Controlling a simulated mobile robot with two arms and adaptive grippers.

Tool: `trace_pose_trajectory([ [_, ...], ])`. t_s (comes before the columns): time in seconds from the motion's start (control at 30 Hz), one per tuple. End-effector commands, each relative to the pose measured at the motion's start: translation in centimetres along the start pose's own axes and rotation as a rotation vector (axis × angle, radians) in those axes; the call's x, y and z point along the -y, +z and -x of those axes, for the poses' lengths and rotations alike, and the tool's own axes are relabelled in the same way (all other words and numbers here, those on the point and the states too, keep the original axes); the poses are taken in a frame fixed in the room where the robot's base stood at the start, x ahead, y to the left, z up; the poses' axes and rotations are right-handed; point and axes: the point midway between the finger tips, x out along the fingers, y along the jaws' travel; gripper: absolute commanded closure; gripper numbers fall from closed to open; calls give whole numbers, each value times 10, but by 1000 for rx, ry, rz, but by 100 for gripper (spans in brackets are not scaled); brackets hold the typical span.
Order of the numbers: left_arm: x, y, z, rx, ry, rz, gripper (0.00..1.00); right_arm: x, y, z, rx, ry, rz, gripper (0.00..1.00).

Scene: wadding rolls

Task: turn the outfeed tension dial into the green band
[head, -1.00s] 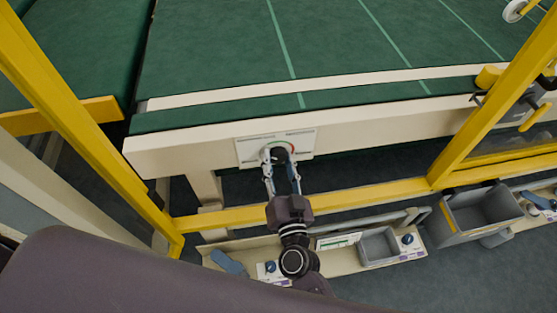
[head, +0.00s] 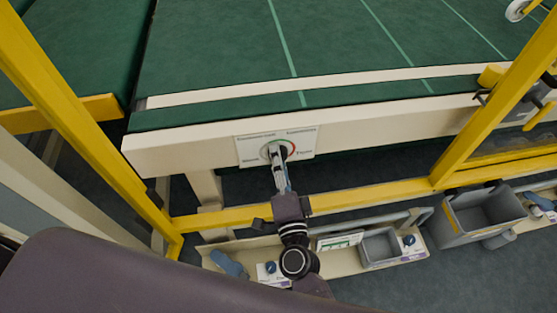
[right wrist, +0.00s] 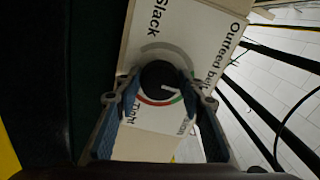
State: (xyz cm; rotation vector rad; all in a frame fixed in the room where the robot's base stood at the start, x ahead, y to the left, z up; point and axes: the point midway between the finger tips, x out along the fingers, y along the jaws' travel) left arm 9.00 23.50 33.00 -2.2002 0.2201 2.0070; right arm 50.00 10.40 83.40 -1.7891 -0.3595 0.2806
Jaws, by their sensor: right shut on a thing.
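The outfeed tension dial is a dark round knob (right wrist: 158,74) on a white panel (head: 249,154) fixed to the cream beam. The panel reads "Slack", "Tight" and "Outfeed belt" in the right wrist view. A grey, red and green arc surrounds the knob; the green part (right wrist: 177,99) is short and adjoins the red. A pale mark shows on the knob's lower side, towards the red-green end; its exact reading is unclear. My right gripper (head: 279,153) is shut on the knob, one finger on each side. My left gripper is not in view.
A yellow rail (head: 360,194) runs in front of the beam below my right gripper, with yellow posts on both sides. Below it is a cream tray (head: 345,265) with small blue knobs and a grey bin. A larger grey bin (head: 462,232) stands at right.

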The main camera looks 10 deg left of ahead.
Motion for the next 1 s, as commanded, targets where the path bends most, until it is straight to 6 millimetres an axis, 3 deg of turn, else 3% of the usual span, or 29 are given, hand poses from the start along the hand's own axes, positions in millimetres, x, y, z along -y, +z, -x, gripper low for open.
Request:
trace_pose_trajectory([
  [0.3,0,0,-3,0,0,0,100,-1,0,0,0,1,-130,88],
  [0.87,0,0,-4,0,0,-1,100,-1,0,0,0,2,-159,88],
  [0.9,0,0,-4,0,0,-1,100,-1,0,0,0,2,-159,61],
  [1.0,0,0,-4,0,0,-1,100,0,0,0,0,2,-159,50],
])
